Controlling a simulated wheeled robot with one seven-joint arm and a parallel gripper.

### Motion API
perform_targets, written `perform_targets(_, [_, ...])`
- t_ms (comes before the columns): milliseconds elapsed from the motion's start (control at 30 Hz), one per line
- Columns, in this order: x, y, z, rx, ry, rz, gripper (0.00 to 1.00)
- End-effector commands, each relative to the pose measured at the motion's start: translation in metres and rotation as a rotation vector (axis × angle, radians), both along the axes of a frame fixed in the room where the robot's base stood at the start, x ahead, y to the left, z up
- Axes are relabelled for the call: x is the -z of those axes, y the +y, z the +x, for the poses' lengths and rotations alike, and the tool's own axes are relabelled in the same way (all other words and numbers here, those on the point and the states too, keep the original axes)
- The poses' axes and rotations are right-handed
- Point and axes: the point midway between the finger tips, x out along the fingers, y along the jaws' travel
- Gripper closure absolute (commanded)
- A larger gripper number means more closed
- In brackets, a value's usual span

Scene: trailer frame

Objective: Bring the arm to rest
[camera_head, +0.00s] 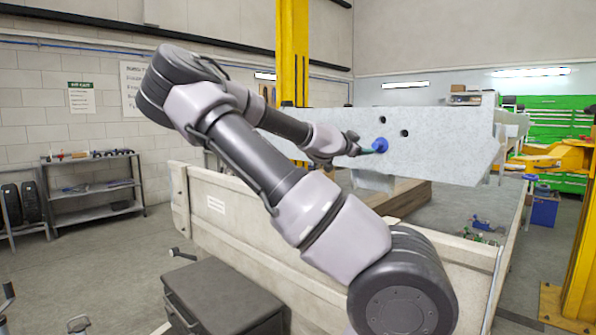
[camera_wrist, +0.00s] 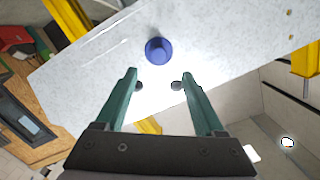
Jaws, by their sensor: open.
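My gripper (camera_head: 370,149) reaches up to the pale grey plate (camera_head: 450,140) of the trailer frame. In the wrist view my gripper (camera_wrist: 158,78) is open, its two green fingers apart with nothing held between them. A blue round plug (camera_head: 380,145) sits on the plate at the fingertips in the head view. In the wrist view the plug (camera_wrist: 158,50) lies just beyond the fingertips. Whether the fingers touch the plate cannot be told. My arm is raised and bent, stretching across the middle of the head view.
A dark grey cabinet (camera_head: 222,297) stands low in front. A trailer side panel (camera_head: 250,226) runs below the arm. A yellow post (camera_head: 293,50) rises behind. A metal shelf (camera_head: 95,186) stands left, with open floor before it.

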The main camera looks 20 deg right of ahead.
Motion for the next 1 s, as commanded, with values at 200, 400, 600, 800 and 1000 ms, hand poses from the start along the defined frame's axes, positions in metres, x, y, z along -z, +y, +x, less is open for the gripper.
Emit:
perform_targets(200, [0.012,-0.005,-0.004,0.009,0.019,0.038,0.29])
perform_targets(400, [0.095,-0.010,-0.025,0.019,0.153,0.308,0.29])
perform_targets(600, [0.167,0.038,-0.043,-0.089,0.320,0.643,0.29])
perform_targets(800, [0.175,0.113,-0.055,-0.314,0.438,0.874,0.29])
perform_targets(1000, [0.132,0.188,-0.075,-0.613,0.521,0.963,0.29])
